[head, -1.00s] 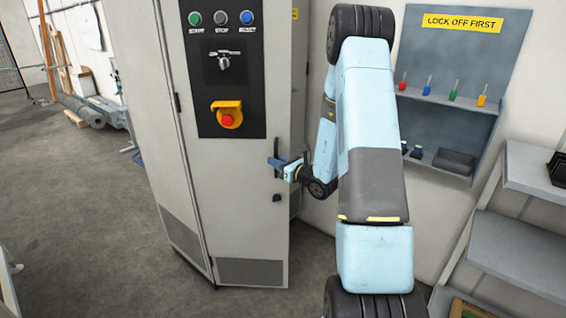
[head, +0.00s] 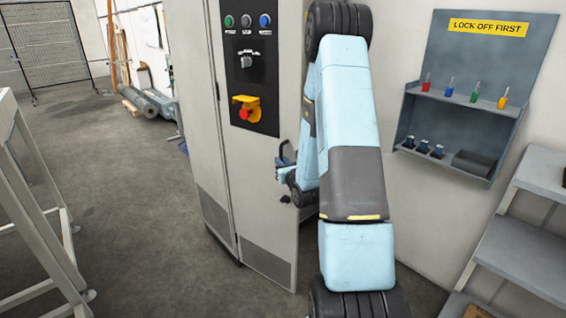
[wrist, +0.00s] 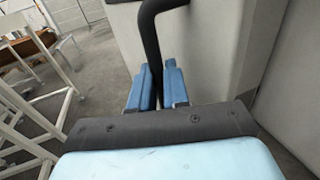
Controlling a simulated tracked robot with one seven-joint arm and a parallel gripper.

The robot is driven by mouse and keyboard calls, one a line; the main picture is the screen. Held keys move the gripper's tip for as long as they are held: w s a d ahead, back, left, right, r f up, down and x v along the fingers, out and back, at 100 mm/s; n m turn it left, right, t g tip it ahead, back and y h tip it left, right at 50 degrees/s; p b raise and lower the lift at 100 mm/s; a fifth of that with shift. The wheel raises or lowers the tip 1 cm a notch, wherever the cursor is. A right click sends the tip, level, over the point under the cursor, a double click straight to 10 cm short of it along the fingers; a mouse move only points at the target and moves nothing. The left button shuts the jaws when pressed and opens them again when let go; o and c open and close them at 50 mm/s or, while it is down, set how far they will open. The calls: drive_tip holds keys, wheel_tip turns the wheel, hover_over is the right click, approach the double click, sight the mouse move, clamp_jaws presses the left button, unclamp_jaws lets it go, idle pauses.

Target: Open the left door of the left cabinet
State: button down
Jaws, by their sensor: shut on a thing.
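The light grey cabinet stands at the centre of the head view, its left face (head: 185,130) and its front door (head: 268,190) showing. The door carries a black control panel (head: 248,60) with buttons and a yellow-and-red switch. A dark bar handle (head: 283,155) stands out near the door's right edge; it also shows in the wrist view (wrist: 151,40). My gripper (head: 284,172) is at this handle. In the wrist view its blue fingers (wrist: 158,88) are closed around the lower part of the dark bar. I cannot tell whether the door is ajar, as my arm hides its right edge.
A grey lock-off board (head: 470,85) with coloured items hangs on the right wall, above grey stepped shelving (head: 515,235). A white metal frame (head: 40,200) stands at the left. A mesh fence (head: 50,50) and rolls (head: 155,103) lie further back.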

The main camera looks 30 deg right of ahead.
drive_tip(key=shift+w+a+r+y, duration=0.2)
drive_tip(key=shift+w+r+y, duration=0.1)
drive_tip(key=shift+w, duration=0.35)
drive_tip(key=c, duration=1.5)
unclamp_jaws()
drive_tip(key=shift+o, duration=0.7)
drive_tip(key=shift+w+f, duration=0.15)
drive_tip(key=shift+f, duration=0.05)
drive_tip(key=shift+o, duration=0.7)
drive_tip(key=shift+d, duration=0.1)
drive_tip(key=shift+s+d, duration=0.15)
drive_tip(key=shift+s, duration=0.05)
